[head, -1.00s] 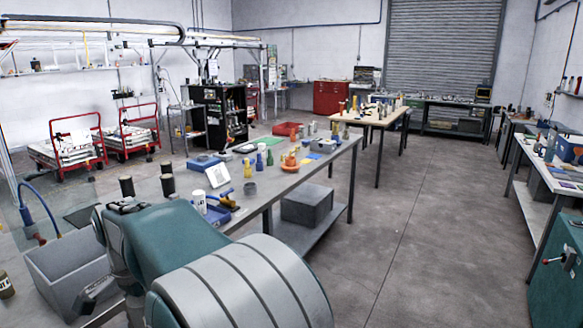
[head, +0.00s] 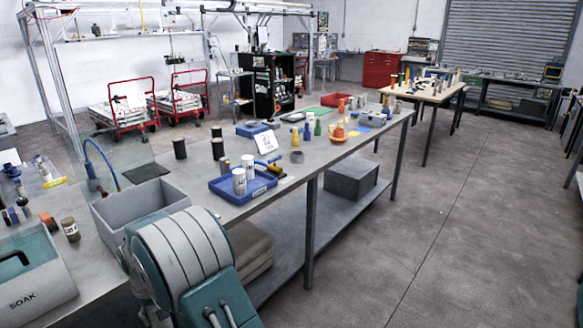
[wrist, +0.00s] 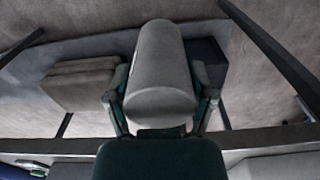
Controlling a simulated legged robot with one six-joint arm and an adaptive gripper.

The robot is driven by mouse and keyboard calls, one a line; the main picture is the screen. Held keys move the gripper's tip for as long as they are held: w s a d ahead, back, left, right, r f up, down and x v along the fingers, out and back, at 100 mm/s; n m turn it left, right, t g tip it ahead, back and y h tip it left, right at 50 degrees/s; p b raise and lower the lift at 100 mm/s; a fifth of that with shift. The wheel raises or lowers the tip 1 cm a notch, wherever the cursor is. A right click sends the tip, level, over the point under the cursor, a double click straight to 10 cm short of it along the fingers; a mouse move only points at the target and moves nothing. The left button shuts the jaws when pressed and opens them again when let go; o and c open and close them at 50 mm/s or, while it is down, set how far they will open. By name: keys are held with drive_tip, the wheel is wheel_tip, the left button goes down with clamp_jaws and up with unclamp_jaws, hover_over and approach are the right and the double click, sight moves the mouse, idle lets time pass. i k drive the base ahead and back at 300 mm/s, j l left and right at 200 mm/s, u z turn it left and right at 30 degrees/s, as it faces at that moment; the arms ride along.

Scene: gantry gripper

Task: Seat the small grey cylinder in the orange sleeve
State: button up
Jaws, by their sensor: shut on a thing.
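In the wrist view, my gripper (wrist: 160,85) is shut on a grey cylinder (wrist: 163,60), with one finger on each side of it. The cylinder's round end faces the camera. It is held in the air, with the bench shelf and floor behind it. My gripper is not visible in the head view, where my arm fills the bottom. A small orange piece (head: 48,221) stands on the near bench at left; I cannot tell if it is the sleeve. Another orange piece (head: 338,131) is farther along the bench.
The long bench (head: 205,192) holds a grey bin (head: 125,222), a blue tray (head: 222,191) with white containers, dark cylinders (head: 180,149) and a SOAK-marked box (head: 35,285). A grey box (head: 352,179) is on the lower shelf. The floor at right is clear.

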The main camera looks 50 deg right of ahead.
sight(338, 136)
drive_tip(key=z, duration=1.2)
drive_tip(key=i+j+z, duration=0.1)
drive_tip(key=z, duration=0.25)
drive_tip(key=i+j+z, duration=0.1)
drive_tip(key=z, duration=0.3)
drive_tip(key=j+z, duration=0.35)
drive_tip(key=i+l, duration=0.05)
drive_tip(key=l, duration=0.05)
